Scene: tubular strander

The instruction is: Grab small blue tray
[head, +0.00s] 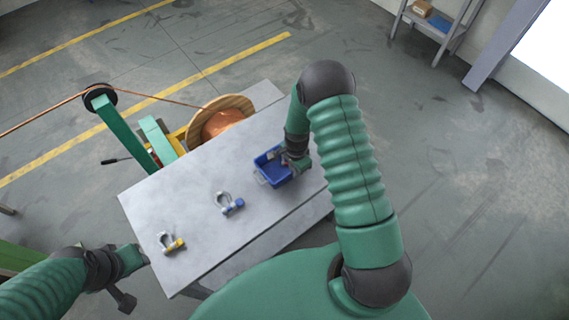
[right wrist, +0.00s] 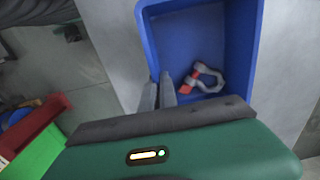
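The small blue tray (head: 270,172) sits on the right part of the grey table in the head view. It fills the upper right of the right wrist view (right wrist: 245,50), with a grey and red shackle (right wrist: 205,78) inside. My right gripper (head: 287,160) is at the tray's right side in the head view. In the right wrist view its two fingers (right wrist: 160,92) are close together, one on each side of a tray wall, and look shut on it. My left gripper (head: 140,258) is by the table's left end, apart from the tray; its fingers are not clear.
On the grey table (head: 170,200) lie a shackle with a blue pin (head: 230,204) and one with a yellow pin (head: 171,243). A wooden spool of copper wire (head: 220,122) stands behind the table. A shelf (head: 440,30) stands at the far right. Open floor lies right.

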